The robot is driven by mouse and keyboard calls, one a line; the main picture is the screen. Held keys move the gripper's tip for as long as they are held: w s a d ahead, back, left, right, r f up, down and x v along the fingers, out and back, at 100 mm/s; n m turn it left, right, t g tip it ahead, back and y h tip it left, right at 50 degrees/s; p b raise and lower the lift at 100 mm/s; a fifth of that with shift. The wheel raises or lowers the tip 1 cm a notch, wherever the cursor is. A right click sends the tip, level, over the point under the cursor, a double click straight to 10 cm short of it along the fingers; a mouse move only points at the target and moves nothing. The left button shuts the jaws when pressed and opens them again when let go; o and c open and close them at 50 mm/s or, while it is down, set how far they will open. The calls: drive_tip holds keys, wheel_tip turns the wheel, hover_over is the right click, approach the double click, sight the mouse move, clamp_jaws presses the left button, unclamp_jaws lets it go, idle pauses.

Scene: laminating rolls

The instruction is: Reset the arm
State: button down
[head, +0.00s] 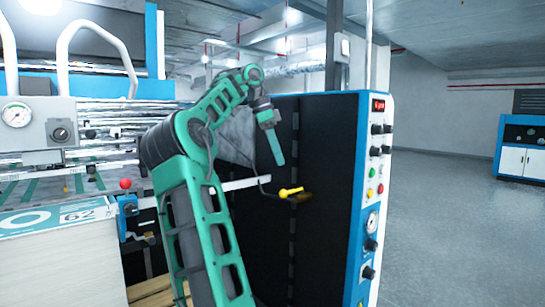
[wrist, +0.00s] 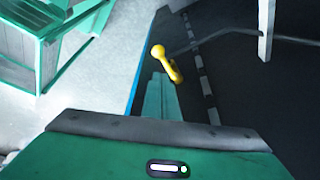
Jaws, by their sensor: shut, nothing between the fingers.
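My green arm reaches up from the lower middle of the head view and bends down to the right. My gripper (head: 276,152) points downward in front of the black side of the machine and is shut with nothing in it. In the wrist view the gripper's green fingers (wrist: 160,97) lie together just below a yellow handle (wrist: 166,62). The yellow handle (head: 291,191) also shows in the head view, lower and a little right of the fingertips. I cannot tell the exact depth gap between the fingers and the handle.
A blue-edged control panel (head: 376,175) with knobs and a red display stands right of the arm. A laminating machine with a pressure gauge (head: 16,114) and a stack marked 62 (head: 60,245) are at the left. Open grey floor (head: 450,230) lies at the right.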

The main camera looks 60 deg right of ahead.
drive_tip(key=shift+r, duration=0.2)
drive_tip(key=shift+s, duration=0.1)
idle(0.4)
drive_tip(key=s+a+f+n+t+y, duration=0.1)
drive_tip(key=s+a+f+n, duration=0.1)
drive_tip(key=a+f+n, duration=0.4)
drive_tip(key=s+a+f+n+t+y, duration=0.1)
drive_tip(key=a+f+n+y, duration=0.2)
drive_tip(key=f, duration=0.5)
drive_tip(key=a+f+n, duration=0.5)
drive_tip(key=a, duration=0.4)
drive_tip(key=a+f+n+t+h, duration=0.1)
drive_tip(key=a+f+n, duration=0.3)
drive_tip(key=a, duration=0.6)
drive_tip(key=s+a+f+n, duration=0.1)
drive_tip(key=a+f+n, duration=0.4)
drive_tip(key=a, duration=0.5)
wheel_tip(320, 180, down, 3)
drive_tip(key=shift+a+r+n+h, duration=0.15)
drive_tip(key=shift+a+n+h, duration=0.15)
drive_tip(key=shift+h, duration=0.1)
drive_tip(key=shift+s+d, duration=0.15)
drive_tip(key=shift+d, duration=0.05)
